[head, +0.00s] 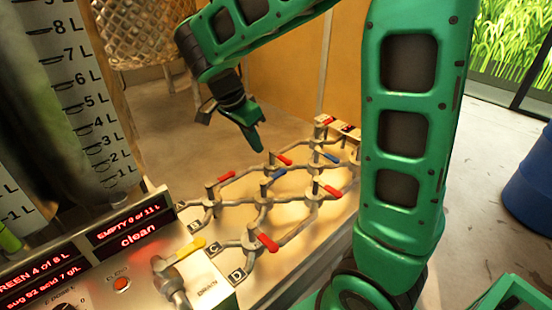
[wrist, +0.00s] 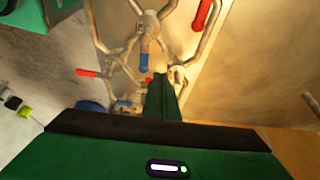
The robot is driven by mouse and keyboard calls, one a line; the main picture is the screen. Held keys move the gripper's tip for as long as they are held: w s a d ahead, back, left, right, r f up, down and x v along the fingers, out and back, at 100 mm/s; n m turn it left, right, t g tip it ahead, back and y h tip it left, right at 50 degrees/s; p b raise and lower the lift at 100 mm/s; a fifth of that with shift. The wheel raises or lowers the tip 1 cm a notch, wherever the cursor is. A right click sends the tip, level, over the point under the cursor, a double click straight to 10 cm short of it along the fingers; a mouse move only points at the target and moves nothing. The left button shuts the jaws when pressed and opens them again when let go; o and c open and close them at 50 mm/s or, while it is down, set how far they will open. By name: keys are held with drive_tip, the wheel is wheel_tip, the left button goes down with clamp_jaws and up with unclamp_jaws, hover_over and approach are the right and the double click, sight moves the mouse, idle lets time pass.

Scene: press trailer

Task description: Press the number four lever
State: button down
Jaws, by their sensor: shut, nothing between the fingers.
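Several red and blue levers sit on a metal pipe network on a bench in the head view. They include a red lever (head: 268,243) at the front, a red lever (head: 226,177) at the left, a red lever (head: 284,160) and a blue lever (head: 279,173) in the middle, and a red lever (head: 333,191) at the right. I can read no numbers on them, so I cannot tell which is number four. My gripper (head: 257,145) is shut and empty, pointing down above the back of the pipes. In the wrist view its fingers (wrist: 163,98) show near a blue lever (wrist: 144,63).
A control panel (head: 130,235) with red displays stands at the front left, with a yellow-handled drain tap (head: 190,247) beside it. A clear graduated tank (head: 85,95) rises behind it. A blue barrel (head: 530,185) stands far right. My upper arm hides the right of the bench.

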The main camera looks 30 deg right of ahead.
sight(280, 157)
drive_tip(key=shift+d+f, duration=0.1)
drive_tip(key=w+d+f, duration=0.1)
drive_tip(key=d+f, duration=0.6)
drive_tip(key=f, duration=0.2)
drive_tip(key=shift+w+d, duration=0.2)
drive_tip(key=shift+d, duration=0.1)
